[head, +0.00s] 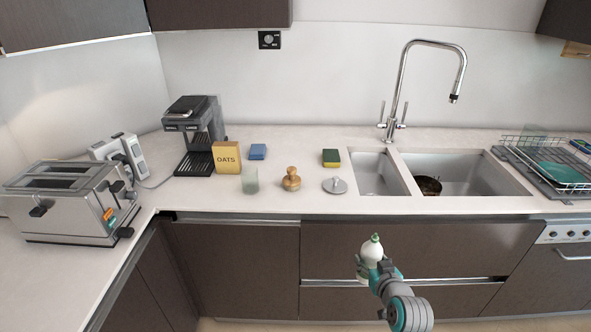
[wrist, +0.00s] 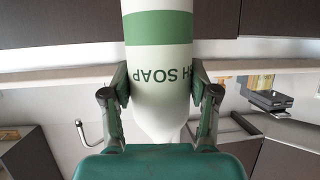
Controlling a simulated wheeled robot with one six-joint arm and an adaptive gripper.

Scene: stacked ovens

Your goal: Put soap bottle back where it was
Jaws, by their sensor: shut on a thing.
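The soap bottle (head: 372,250) is white with a green tip, and my gripper (head: 372,268) holds it in front of the drawers, below the counter's front edge. In the wrist view the soap bottle (wrist: 160,75) shows a green band and the word "SOAP" upside down. My gripper (wrist: 160,100) is shut on it, one finger on each side. In the head view the bottle looks roughly upright; its lower part is hidden by the gripper.
The counter (head: 240,200) holds a toaster (head: 70,205), coffee machine (head: 195,135), oats box (head: 227,157), glass (head: 250,180), wooden brush (head: 291,179), sponge (head: 331,158) and metal lid (head: 334,185). The sink (head: 465,175) holds a pot (head: 428,186). A dish rack (head: 550,165) stands at right.

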